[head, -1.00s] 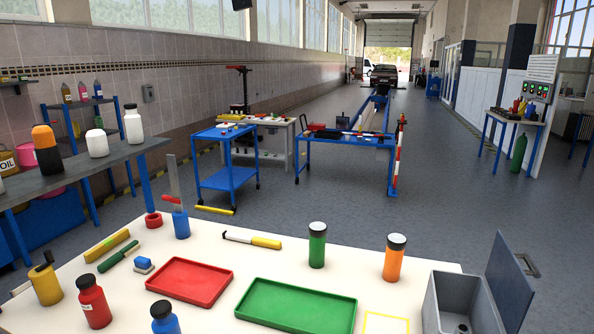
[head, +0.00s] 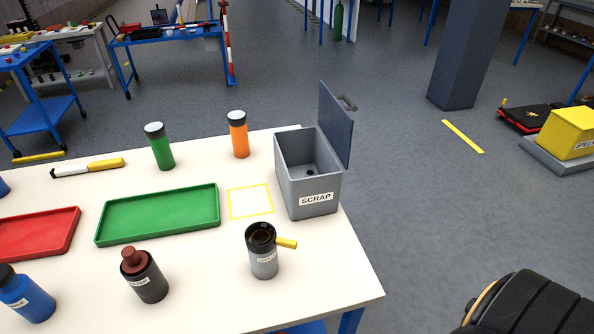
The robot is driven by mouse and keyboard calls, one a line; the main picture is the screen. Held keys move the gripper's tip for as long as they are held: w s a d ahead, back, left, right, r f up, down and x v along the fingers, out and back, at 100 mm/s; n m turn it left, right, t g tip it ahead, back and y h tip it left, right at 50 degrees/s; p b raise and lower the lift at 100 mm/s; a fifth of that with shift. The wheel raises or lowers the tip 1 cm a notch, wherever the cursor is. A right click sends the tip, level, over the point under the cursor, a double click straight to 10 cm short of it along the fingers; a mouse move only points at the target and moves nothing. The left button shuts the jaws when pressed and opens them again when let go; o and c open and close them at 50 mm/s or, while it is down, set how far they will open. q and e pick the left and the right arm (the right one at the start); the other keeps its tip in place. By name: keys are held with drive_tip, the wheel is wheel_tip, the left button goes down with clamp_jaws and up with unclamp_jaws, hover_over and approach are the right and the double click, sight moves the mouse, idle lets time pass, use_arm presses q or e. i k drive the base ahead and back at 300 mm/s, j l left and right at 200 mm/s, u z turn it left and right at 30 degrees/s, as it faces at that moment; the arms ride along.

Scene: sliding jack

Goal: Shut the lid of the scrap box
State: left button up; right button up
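The scrap box (head: 308,205) is a grey open-topped bin with a SCRAP label, standing at the right end of the white table. Its dark blue-grey lid (head: 336,125) stands upright, open, hinged along the box's right side. A small dark handle (head: 347,103) sticks out from the lid's outer face. A small dark thing (head: 310,172) lies inside the box. A dark, rounded part of mine shows at the bottom right; no gripper fingers are in view.
On the white table (head: 355,290), a grey mug-like container (head: 263,255) with a yellow handle stands in front of the box. An orange bottle (head: 238,136), a green bottle (head: 159,148) and a green tray (head: 160,213) are to its left. Open floor lies right of the table.

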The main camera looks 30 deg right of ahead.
sight(337, 125)
drive_tip(key=k+l, duration=0.1)
drive_tip(key=l, duration=0.5)
drive_tip(key=k+l, duration=0.1)
drive_tip(key=l, duration=0.5)
drive_tip(key=k+l, duration=0.1)
drive_tip(key=l, duration=0.55)
drive_tip(key=k+l+z, duration=0.1)
drive_tip(key=l, duration=0.5)
